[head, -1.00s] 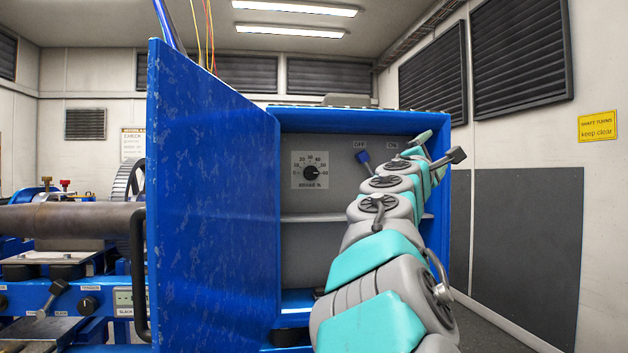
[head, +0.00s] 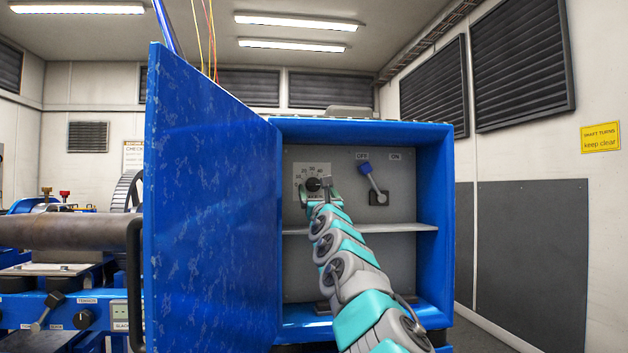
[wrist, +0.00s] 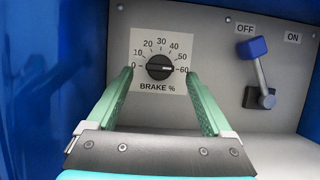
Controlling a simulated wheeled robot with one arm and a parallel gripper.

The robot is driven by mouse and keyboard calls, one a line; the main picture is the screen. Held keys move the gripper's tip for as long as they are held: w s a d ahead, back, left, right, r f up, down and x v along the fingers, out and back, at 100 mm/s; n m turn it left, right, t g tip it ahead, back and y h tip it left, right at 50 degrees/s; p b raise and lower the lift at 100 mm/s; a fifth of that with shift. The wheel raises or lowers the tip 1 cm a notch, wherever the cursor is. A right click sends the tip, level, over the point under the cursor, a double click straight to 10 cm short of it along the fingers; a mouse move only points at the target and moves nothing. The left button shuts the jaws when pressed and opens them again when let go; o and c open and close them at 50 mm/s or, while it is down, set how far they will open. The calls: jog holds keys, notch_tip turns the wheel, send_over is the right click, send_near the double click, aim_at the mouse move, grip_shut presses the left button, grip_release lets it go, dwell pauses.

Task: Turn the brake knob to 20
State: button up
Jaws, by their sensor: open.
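The black round brake knob (wrist: 160,67) sits on a white dial plate (wrist: 152,48) marked 0 to 60 and "BRAKE %". Its light pointer mark appears to face right, towards 60. In the head view the knob (head: 313,184) is on the cabinet's back panel, just above my gripper. My gripper (wrist: 159,78) is open and empty, with green fingers pointing at the panel. In the wrist view the fingertips lie left and right of the knob with gaps on both sides. I cannot tell how far they stop short of the panel.
A blue-handled OFF/ON lever (wrist: 257,65) is right of the dial, tilted towards OFF. A shelf (head: 400,228) crosses the cabinet below the dial. The open blue door (head: 210,200) stands on the left; the cabinet's right wall (head: 434,230) bounds the other side.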

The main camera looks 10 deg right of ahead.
aim_at(314, 184)
jog(key=shift+p+x, duration=2.05)
jog(key=shift+x, duration=0.15)
jog(key=shift+p+x, duration=0.75)
jog(key=shift+x, duration=0.1)
jog(key=shift+w+f, duration=0.1)
grip_shut()
